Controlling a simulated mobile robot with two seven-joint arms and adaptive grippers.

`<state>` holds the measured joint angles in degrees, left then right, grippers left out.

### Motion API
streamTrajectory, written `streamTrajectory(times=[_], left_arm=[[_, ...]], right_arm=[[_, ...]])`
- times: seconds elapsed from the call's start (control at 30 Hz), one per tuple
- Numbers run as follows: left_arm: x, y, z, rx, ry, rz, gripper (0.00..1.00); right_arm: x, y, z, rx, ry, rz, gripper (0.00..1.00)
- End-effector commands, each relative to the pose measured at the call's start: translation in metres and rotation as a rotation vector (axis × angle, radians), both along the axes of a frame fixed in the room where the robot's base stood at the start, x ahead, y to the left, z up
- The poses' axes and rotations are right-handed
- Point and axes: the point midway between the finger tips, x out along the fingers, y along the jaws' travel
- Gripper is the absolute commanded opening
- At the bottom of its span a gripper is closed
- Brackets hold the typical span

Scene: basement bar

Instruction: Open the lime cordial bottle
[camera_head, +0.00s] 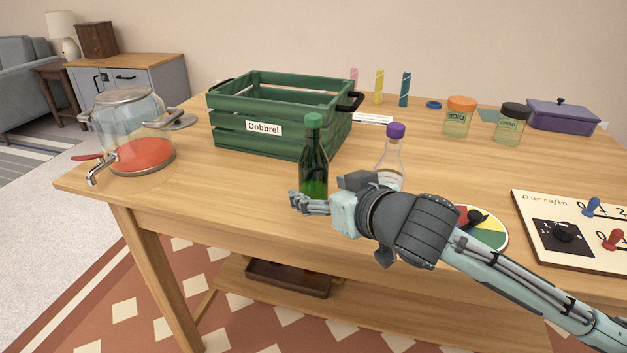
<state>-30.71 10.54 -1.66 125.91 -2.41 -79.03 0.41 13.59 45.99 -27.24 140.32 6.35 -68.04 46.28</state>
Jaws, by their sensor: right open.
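A green glass bottle with a green cap (313,156) stands upright on the wooden table, in front of the crate. A clear bottle with a purple cap (391,155) stands to its right, its lower part hidden by my right arm. I see no readable label on either, but the green colours fit lime cordial. Both caps are on. My right gripper (303,203) reaches in from the right, low in front of the green bottle's base, with its fingers open. The gripper hides the foot of that bottle, so I cannot tell whether they touch. My left gripper is out of view.
A green crate (243,141) stands behind the bottles. A glass dispenser with red liquid (131,130) is at the left. Two capped jars (459,118), a purple box (563,115), a colored disc (487,232) and a game board (583,252) are at the right. Table front left is clear.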

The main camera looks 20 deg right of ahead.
Motion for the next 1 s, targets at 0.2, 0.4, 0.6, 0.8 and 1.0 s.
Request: streamTrajectory(times=[0.2, 0.4, 0.6, 0.8, 1.0], left_arm=[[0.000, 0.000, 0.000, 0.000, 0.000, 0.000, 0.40], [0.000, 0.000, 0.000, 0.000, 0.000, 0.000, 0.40], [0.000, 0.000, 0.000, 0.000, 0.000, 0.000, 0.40], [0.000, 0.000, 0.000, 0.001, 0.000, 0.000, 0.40], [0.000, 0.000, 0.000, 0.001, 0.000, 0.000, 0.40]], right_arm=[[0.031, 0.003, -0.012, 0.000, 0.000, -0.001, 0.70], [0.037, 0.005, -0.014, -0.001, -0.001, 0.000, 0.70], [0.037, 0.004, -0.014, -0.001, 0.000, -0.001, 0.60], [0.037, 0.004, -0.014, -0.001, 0.000, -0.001, 0.35], [0.036, 0.004, -0.014, -0.001, 0.000, -0.001, 0.11]])
